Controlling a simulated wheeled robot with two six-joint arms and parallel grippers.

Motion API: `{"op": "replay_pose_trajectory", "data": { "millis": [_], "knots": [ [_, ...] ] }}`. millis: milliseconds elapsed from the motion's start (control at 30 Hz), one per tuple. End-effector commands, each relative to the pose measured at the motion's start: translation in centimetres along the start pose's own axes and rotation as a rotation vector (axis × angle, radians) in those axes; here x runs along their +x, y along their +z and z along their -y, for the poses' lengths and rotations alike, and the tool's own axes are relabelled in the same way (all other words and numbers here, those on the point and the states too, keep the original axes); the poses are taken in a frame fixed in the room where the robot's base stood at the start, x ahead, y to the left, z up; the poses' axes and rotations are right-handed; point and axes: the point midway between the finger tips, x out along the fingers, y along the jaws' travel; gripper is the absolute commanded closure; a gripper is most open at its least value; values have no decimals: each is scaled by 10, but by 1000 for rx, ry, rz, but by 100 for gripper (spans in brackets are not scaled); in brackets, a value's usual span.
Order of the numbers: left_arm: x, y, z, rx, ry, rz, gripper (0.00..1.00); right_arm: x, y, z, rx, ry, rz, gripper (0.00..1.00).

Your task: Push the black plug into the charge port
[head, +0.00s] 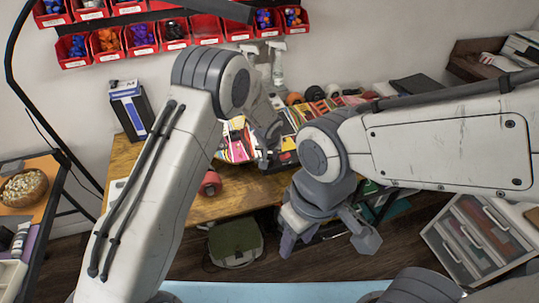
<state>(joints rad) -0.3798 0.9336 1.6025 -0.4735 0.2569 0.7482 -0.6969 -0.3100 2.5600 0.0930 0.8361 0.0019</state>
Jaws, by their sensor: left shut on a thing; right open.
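My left gripper (268,158) is small in the picture, over the cluttered part of the wooden desk (190,208). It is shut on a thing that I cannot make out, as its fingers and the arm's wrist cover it. I cannot pick out the black plug or the charge port. My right gripper (325,243) is open and empty, with its fingers spread, in front of the desk's near edge and lower in the picture than the left one.
A red round object (210,184) lies on the desk, left of my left gripper. Red bins (143,37) hang on the wall. A green bag (235,241) is on the floor, and a drawer unit (480,240) stands right.

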Motion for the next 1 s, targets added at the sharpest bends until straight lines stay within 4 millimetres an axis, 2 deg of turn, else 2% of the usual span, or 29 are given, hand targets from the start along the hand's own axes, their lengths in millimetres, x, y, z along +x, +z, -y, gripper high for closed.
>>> {"op": "replay_pose_trajectory", "data": {
  "millis": [900,933,1000],
  "knots": [
    [7,3,0,0,0,1,100,9,0,-1,0,0,0,53],
    [7,3,0,0,0,1,64,9,0,-1,0,0,0,53],
    [7,3,0,0,0,1,37,9,0,-1,0,0,0,53]
  ]
}}
